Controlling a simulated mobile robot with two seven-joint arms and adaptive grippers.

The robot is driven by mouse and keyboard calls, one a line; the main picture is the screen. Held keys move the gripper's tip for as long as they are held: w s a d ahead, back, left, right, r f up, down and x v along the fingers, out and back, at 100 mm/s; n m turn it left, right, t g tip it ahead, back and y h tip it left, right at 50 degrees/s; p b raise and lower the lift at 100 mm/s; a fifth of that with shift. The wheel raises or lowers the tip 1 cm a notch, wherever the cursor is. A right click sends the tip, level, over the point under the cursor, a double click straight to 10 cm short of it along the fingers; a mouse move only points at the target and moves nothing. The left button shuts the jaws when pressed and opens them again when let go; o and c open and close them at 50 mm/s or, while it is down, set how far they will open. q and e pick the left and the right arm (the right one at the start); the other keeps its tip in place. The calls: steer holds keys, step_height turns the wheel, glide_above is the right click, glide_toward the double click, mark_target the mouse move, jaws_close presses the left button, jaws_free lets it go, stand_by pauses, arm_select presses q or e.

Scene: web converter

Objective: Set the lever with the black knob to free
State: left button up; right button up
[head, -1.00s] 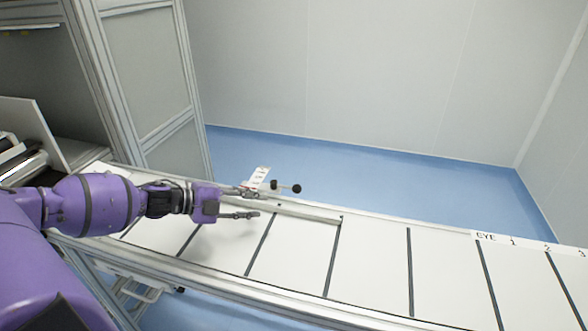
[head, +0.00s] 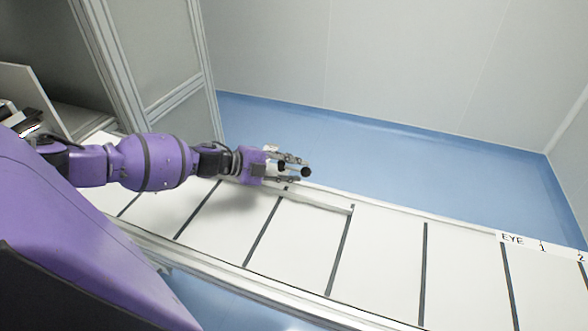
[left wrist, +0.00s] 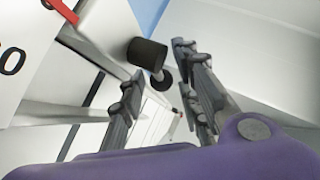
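A lever with a black knob (head: 306,172) stands at the far edge of the white table in the head view. In the left wrist view a black cylindrical knob (left wrist: 147,52) is close to the camera, with a round black knob (left wrist: 166,78) just beyond it. My left gripper (head: 301,170) is open, its fingers on either side of the lever area. In the left wrist view the knobs show between or just above the spread fingers; I cannot tell if they touch. The gripper hides much of the lever mount. My right gripper is not in view.
A white plate with dark print and a red mark (left wrist: 62,10) is beside the knobs. A pale rail (head: 325,202) lies along the table's far side. The white table (head: 380,255) with dark cross lines is clear to the right. A framed cabinet (head: 150,60) stands behind my arm.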

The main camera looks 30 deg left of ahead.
arm_select(q)
steer(key=shift+w+d, duration=0.1)
steer(key=shift+w, duration=0.1)
jaws_close()
stand_by(0.3)
